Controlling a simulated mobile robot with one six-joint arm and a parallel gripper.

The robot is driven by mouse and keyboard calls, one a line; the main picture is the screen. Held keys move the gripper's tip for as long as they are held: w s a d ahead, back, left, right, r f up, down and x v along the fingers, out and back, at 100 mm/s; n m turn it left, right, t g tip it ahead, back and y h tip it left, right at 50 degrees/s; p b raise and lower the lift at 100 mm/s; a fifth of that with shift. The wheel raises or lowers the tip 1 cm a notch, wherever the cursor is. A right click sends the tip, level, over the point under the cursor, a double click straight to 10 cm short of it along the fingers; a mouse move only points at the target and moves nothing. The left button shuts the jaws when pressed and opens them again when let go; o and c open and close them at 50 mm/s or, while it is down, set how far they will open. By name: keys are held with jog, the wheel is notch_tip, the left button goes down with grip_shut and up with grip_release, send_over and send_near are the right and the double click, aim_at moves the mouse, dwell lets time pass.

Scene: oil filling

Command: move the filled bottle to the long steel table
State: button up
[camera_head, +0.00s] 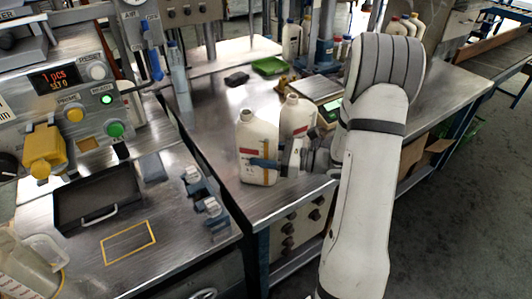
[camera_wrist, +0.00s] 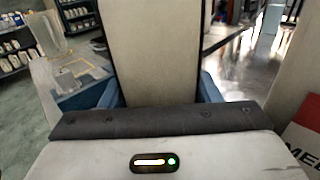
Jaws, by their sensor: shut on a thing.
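A white bottle with a red-marked label (camera_head: 257,140) is upright near the front left edge of the steel table (camera_head: 222,105). My gripper (camera_head: 264,163) is shut on it from the right, with a blue finger across its lower front. I cannot tell whether its base touches the steel. In the wrist view the pale bottle (camera_wrist: 157,50) fills the gap between the blue fingers. A second similar white bottle (camera_head: 298,114) stands close behind and right of it. A pale bottle with a red label (camera_wrist: 300,145) shows at the right edge of the wrist view.
The filling machine bench (camera_head: 190,250) is at left, with a black tray (camera_head: 95,200), a yellow outlined rectangle (camera_head: 128,243) and small clamps (camera_head: 203,195). A scale (camera_head: 318,88), a green tray (camera_head: 270,65) and several bottles stand farther back. Some bare steel lies left of the held bottle.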

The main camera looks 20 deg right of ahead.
jog(key=shift+r, duration=0.15)
jog(key=o, duration=1.7)
jog(key=shift+f, duration=0.2)
jog(key=shift+r, duration=0.15)
jog(key=v, duration=1.2)
jog(key=shift+s, duration=0.1)
